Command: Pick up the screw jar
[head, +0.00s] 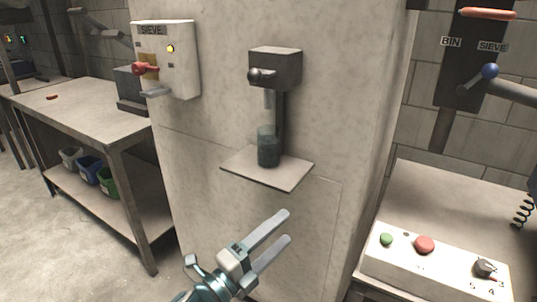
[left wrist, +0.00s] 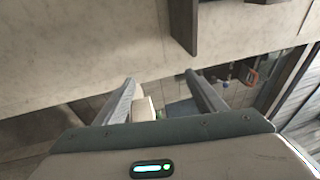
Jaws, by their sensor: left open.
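A translucent dark jar (head: 268,148), which looks like the screw jar, stands upright on a small shelf (head: 290,179) under a grey dispenser (head: 277,68) on the concrete pillar. My left gripper (head: 287,226) is below and in front of the shelf, apart from the jar. Its two fingers are spread and nothing is between them. In the left wrist view the open fingers (left wrist: 160,80) also show, and I cannot make out the jar there. My right gripper is not in view.
A white box labelled SIEVE (head: 176,60) with a red lever hangs left of the dispenser. A metal table (head: 75,107) with coloured bins below stands at left. At right, a control panel (head: 435,268) with green and red buttons sits on a bench. The pillar stands close behind the shelf.

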